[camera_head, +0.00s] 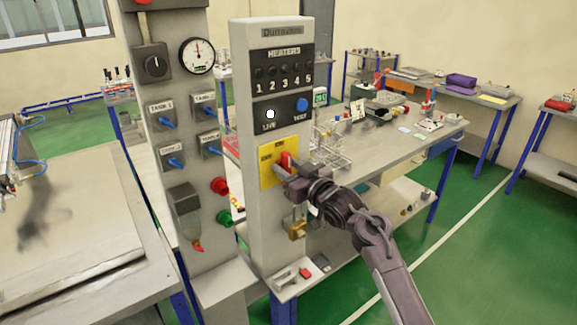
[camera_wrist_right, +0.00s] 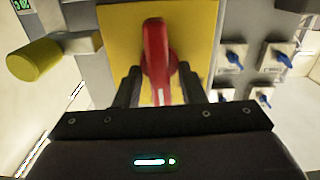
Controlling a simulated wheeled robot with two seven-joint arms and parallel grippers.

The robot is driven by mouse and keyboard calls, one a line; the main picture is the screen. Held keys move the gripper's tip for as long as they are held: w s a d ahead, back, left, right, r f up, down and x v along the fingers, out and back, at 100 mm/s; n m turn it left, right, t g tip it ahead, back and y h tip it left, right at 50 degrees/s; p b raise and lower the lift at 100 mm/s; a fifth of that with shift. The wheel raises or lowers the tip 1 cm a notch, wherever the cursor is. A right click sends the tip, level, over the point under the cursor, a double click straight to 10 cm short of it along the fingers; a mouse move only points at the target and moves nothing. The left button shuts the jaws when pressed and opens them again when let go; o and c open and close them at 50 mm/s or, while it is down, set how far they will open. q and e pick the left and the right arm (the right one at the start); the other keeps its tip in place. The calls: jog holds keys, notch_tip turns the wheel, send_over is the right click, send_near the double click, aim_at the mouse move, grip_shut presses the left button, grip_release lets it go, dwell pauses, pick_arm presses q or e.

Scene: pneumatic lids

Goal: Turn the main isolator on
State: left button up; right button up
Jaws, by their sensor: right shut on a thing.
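The main isolator is a red handle (camera_head: 287,161) on a yellow plate (camera_head: 266,171), low on the front of the grey panel column (camera_head: 242,130). My right gripper (camera_head: 284,170) reaches it from the right and is shut on the red handle. In the right wrist view the red handle (camera_wrist_right: 157,62) stands upright in the picture between the two dark fingers (camera_wrist_right: 157,86), in front of the yellow plate (camera_wrist_right: 200,30). The plate's lettering is partly hidden and too small to read surely. My left gripper is not in view.
Above the isolator are a numbered heaters panel (camera_head: 283,72), a white lamp (camera_head: 270,114) and a blue knob (camera_head: 302,104). A second column with blue switches (camera_head: 172,162) and a gauge (camera_head: 197,55) stands at left. A brass padlock (camera_head: 297,230) hangs below my gripper. A cluttered bench (camera_head: 400,150) stands behind.

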aim_at(290, 169)
jog(key=shift+r+m, duration=0.1)
jog(key=shift+m, duration=0.2)
dwell(0.4)
jog(key=o, duration=0.6)
jog(key=shift+w+a, duration=0.1)
jog(key=shift+w, duration=0.05)
jog(key=shift+f, duration=0.2)
jog(key=b+v, duration=0.2)
jog(key=v, duration=0.5)
jog(key=shift+s+d+b, duration=0.25)
jog(key=shift+s+b, duration=0.05)
jog(key=shift+b, duration=0.05)
